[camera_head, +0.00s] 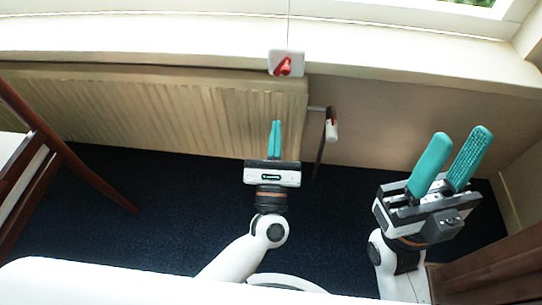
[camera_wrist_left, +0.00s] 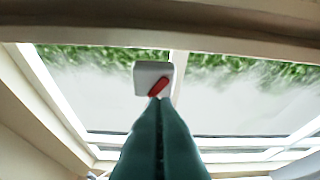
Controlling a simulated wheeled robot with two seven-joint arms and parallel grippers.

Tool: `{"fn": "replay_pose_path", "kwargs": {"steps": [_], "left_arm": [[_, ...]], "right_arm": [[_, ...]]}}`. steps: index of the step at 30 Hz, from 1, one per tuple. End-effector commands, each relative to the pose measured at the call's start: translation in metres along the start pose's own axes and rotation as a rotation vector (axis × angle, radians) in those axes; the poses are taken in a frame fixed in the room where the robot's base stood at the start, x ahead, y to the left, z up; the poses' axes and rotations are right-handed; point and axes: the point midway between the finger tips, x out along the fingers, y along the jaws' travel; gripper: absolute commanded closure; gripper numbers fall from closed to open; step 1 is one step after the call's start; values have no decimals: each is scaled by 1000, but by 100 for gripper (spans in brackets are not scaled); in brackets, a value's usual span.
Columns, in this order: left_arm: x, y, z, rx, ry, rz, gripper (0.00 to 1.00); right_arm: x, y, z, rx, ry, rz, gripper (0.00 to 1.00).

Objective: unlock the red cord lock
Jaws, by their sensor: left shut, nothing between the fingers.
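The red cord lock (camera_head: 284,67) is a small red lever on a white square plate (camera_head: 275,57), at the window sill's front edge above the radiator. In the left wrist view the red lever (camera_wrist_left: 159,86) lies slanted on the white plate (camera_wrist_left: 148,72), just beyond the fingertips. My left gripper (camera_head: 276,124) is shut and empty, below the plate in the head view and pointing toward it. Its teal fingers (camera_wrist_left: 160,102) lie together in the left wrist view. Whether they touch the lever cannot be told. My right gripper (camera_head: 461,143) is open and empty at the right, its fingers apart.
A cream radiator (camera_head: 150,110) stands under the sill, with a valve with a white and red knob (camera_head: 331,126) at its right end. A thin cord runs up from the plate. Dark wooden furniture stands at the left (camera_head: 60,150) and lower right (camera_head: 500,275).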

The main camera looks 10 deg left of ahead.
Motion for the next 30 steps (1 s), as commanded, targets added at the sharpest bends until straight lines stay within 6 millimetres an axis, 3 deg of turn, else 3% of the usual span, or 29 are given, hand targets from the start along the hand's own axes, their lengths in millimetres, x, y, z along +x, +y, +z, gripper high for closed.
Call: {"fn": "replay_pose_path", "kwargs": {"steps": [3,9,30], "left_arm": [[-22,-2,0,0,-3,2,100],[-41,-3,0,0,-1,0,100],[-42,-6,-5,39,16,-5,100]], "right_arm": [[2,0,0,0,1,0,64],[3,0,0,0,1,0,64],[3,0,0,-1,2,0,64]]}}
